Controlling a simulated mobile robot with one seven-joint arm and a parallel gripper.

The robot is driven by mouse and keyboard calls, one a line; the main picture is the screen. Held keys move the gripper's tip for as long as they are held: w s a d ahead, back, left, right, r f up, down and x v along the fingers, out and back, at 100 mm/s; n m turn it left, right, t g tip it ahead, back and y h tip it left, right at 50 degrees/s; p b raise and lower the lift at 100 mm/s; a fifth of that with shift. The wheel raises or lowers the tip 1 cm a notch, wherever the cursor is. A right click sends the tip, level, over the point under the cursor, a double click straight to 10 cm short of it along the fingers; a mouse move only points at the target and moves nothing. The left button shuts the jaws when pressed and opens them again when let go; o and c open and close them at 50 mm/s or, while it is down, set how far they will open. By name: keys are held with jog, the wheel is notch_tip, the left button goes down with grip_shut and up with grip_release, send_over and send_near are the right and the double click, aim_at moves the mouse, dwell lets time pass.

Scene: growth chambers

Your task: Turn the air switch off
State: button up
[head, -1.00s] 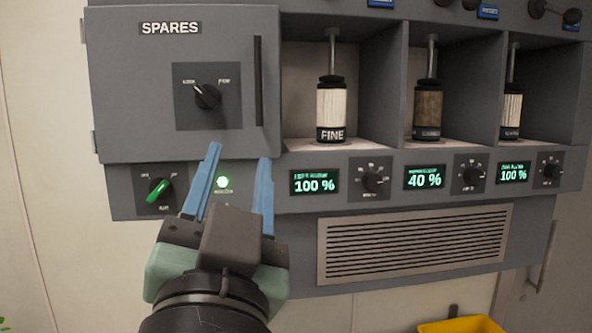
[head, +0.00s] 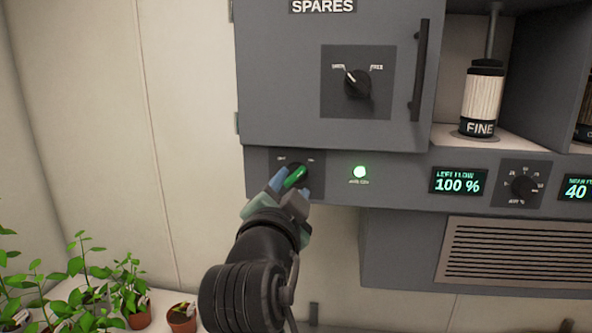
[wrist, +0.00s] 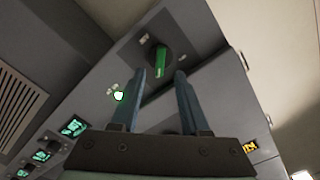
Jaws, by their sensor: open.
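The air switch (head: 295,177) is a green-handled rotary knob on a dark plate at the lower left of the grey cabinet. In the head view its handle tilts up to the right, toward the right-hand mark. It also shows in the wrist view (wrist: 161,60), beyond and between my fingertips. My gripper (head: 285,182) is in front of the knob, with its blue fingers open, one to each side of the knob's line. In the wrist view the gripper (wrist: 161,72) holds nothing, and I cannot tell if a finger touches the knob. A green lamp (head: 360,172) right of the switch is lit.
The SPARES door, with its black knob (head: 352,83) and bar handle (head: 420,70), is above the switch. A display (head: 459,181) reads 100 %, with a dial (head: 523,187) beside it. Potted plants (head: 130,290) stand at lower left. The wall left of the cabinet is clear.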

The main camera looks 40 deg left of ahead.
aim_at(297, 177)
jog(key=shift+p+x, duration=0.5)
jog(key=shift+x, duration=1.3)
grip_shut()
